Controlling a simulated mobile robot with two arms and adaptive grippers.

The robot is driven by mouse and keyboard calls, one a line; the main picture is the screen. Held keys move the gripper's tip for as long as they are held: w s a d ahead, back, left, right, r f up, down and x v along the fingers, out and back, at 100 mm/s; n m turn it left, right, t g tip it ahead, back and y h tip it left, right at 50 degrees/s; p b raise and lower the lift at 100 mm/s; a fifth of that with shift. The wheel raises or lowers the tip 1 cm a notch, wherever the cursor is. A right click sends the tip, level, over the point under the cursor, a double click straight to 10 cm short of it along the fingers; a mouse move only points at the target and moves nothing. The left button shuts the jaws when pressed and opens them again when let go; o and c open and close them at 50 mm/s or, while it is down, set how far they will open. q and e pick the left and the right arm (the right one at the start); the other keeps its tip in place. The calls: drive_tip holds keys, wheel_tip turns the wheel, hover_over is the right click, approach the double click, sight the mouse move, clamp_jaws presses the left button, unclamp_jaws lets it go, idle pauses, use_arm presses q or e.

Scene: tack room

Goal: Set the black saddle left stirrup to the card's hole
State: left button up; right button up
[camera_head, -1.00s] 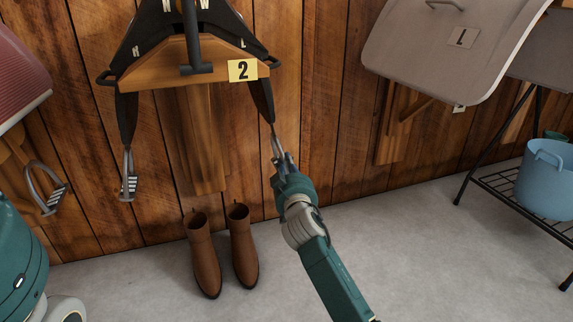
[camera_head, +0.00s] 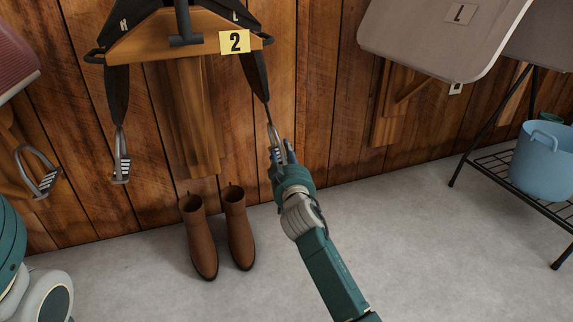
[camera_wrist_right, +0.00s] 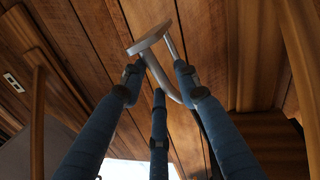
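The black saddle (camera_head: 142,12) sits on a wooden rack at the top of the head view, cut off by the frame. One stirrup (camera_head: 121,167) hangs free at picture left. The other hangs on its black strap (camera_head: 257,80) at picture right, the side marked "L". My right gripper (camera_head: 282,153) is at this stirrup and partly covers it. In the right wrist view, its blue fingers (camera_wrist_right: 157,82) stand apart around the metal stirrup (camera_wrist_right: 150,40); a firm hold does not show. The strap's holes are too small to see. My left gripper is out of view.
A yellow card "2" (camera_head: 234,42) is on the rack. Brown boots (camera_head: 240,230) stand on the floor below. A red saddle (camera_head: 15,65) is at far left.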

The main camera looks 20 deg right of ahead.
drive_tip(key=s+a, duration=0.2)
drive_tip(key=s, duration=0.9)
drive_tip(key=shift+w, duration=0.1)
